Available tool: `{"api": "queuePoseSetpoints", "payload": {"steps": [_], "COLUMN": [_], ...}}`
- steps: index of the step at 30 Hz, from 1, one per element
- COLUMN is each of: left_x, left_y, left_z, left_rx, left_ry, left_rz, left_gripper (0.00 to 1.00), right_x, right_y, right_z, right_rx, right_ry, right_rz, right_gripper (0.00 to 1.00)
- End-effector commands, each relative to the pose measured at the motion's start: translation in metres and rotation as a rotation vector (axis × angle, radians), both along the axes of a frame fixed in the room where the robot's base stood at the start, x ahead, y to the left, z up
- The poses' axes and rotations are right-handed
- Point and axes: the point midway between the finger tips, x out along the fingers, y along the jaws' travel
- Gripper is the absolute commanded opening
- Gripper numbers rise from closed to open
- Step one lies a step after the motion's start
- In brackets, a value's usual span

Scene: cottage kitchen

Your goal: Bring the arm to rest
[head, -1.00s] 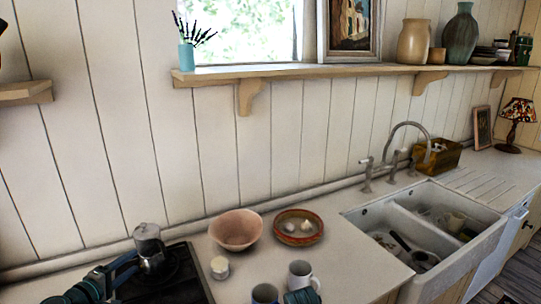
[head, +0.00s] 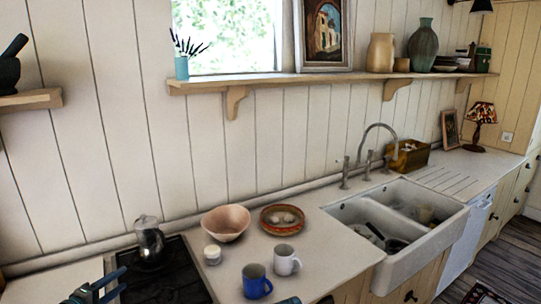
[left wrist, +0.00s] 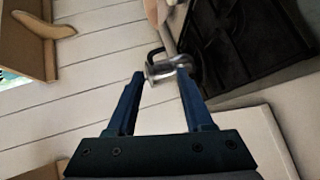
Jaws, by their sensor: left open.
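My left gripper (head: 122,280) is at the lower left of the head view, open and empty. It is over the near left side of the black hob (head: 165,285), apart from the silver pot (head: 149,241) that stands upright on the hob. In the left wrist view the two dark blue fingers (left wrist: 160,76) are spread apart. The silver pot (left wrist: 168,68) shows beyond and between their tips.
A blue mug (head: 256,282) and a white mug (head: 285,260) stand on the counter right of the hob. Behind are a white jar (head: 212,255), a pink bowl (head: 226,224) and a brown dish (head: 282,219). The sink (head: 450,231) is to the right.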

Motion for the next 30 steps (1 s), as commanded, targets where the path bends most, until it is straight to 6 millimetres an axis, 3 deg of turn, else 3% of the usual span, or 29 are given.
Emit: {"api": "queuePoseSetpoints", "payload": {"steps": [11, 19, 24, 30], "left_x": [0.012, 0.009, -0.015, -0.058], "left_y": [-0.069, -0.159, -0.238, -0.303], "left_z": [-0.028, -0.068, -0.107, -0.143], "left_rx": [0.102, 0.264, 0.458, 0.729], "left_ry": [0.109, 0.259, 0.410, 0.582], "left_rz": [-0.182, -0.440, -0.699, -0.977], "left_gripper": [0.52, 0.52, 0.52, 0.52], "right_x": [0.001, 0.001, 0.001, 0.000], "right_y": [0.000, 0.000, 0.000, 0.000], "right_z": [0.000, 0.000, 0.000, 0.000], "right_rx": [0.000, 0.000, 0.000, 0.000], "right_ry": [0.000, 0.000, 0.000, 0.000], "right_rz": [0.000, 0.000, 0.000, 0.000], "right_gripper": [0.50, 0.50, 0.50, 0.50]}}
